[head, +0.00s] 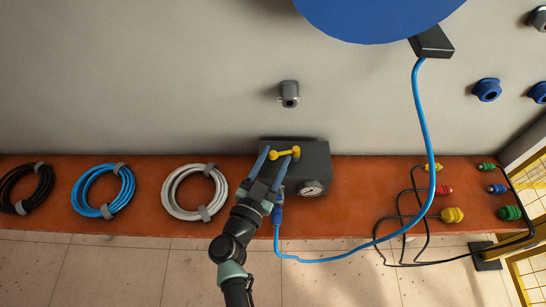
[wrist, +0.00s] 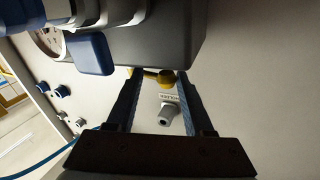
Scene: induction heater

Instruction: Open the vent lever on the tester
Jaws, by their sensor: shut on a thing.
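The tester (head: 318,160) is a dark grey box with a round white gauge (head: 312,188), standing on the orange-brown bench. Its yellow vent lever (head: 284,153) sits on top, near the left side. My gripper (head: 280,151) reaches over the tester's left part, its two blue-grey fingers at the two sides of the lever. In the wrist view the yellow lever (wrist: 165,78) lies between the fingertips (wrist: 158,74), and the fingers are shut on it with a wide gap between them. The tester's dark body (wrist: 165,35) fills the upper middle there.
A blue hose (head: 423,120) with a blue connector (head: 278,214) runs close by my gripper's right side. Coiled black, blue and white hoses (head: 195,192) lie on the bench to the left. Coloured fittings (head: 452,214) and black cables lie at the right. A grey wall fitting (head: 289,93) is behind.

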